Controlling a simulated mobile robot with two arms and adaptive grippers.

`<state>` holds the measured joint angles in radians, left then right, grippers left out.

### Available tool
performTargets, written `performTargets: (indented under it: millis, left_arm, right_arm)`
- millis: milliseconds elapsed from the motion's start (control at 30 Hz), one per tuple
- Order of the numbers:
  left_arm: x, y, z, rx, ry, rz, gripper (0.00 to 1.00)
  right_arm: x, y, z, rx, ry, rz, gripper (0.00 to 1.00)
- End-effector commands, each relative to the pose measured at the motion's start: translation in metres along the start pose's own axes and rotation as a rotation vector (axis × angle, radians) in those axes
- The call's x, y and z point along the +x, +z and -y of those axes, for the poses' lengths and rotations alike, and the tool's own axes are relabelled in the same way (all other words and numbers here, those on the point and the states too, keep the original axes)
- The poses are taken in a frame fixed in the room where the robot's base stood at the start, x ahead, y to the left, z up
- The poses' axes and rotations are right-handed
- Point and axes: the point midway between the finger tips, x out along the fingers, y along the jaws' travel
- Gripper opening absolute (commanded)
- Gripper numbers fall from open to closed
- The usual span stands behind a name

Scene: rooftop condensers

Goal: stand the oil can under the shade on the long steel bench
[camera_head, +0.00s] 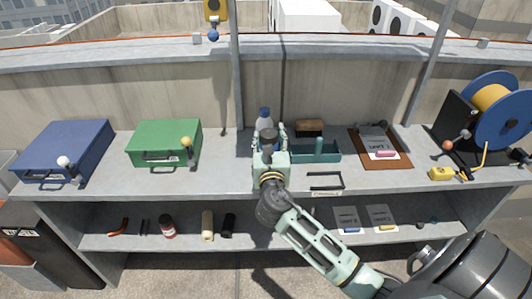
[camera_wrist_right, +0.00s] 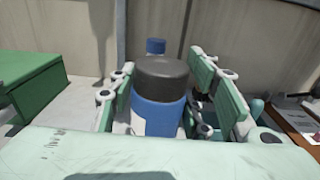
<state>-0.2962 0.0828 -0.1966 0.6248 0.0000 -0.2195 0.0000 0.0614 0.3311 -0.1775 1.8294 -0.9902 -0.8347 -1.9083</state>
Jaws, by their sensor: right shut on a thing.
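My right gripper (camera_head: 270,138) is over the long steel bench (camera_head: 225,176), near its middle. It is shut on a blue can with a dark grey cap (camera_wrist_right: 158,114), upright between the fingers in the right wrist view. I cannot pick out a separate shade. My left gripper is not in view.
A green case (camera_head: 165,138) and blue case (camera_head: 65,150) are left; a teal tray (camera_head: 318,153), brown clipboard (camera_head: 396,157) and cable reel (camera_head: 494,105) are right. A lower shelf (camera_head: 265,238) holds a red can (camera_head: 167,227) and cylinders. Bench between green case and gripper is clear.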

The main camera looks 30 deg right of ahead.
Motion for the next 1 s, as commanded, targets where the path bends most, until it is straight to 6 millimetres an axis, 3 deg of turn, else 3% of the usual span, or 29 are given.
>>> performTargets:
  millis: [133,400,767,800,1000]
  left_arm:
    - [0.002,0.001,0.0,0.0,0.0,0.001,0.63]
    - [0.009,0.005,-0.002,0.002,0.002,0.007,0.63]
    - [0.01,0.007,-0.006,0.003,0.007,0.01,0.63]
    - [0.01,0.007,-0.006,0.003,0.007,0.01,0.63]
    - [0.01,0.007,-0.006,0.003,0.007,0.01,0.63]
  right_arm:
    - [0.001,-0.006,-0.009,-0.001,0.0,0.002,0.08]
    - [0.001,-0.043,-0.009,-0.002,0.0,0.001,0.08]
    - [0.001,-0.046,-0.008,-0.001,0.001,0.003,0.08]
    - [0.001,-0.047,-0.008,-0.002,0.001,0.001,0.46]
    - [0.001,-0.047,-0.008,-0.001,0.0,0.0,0.63]
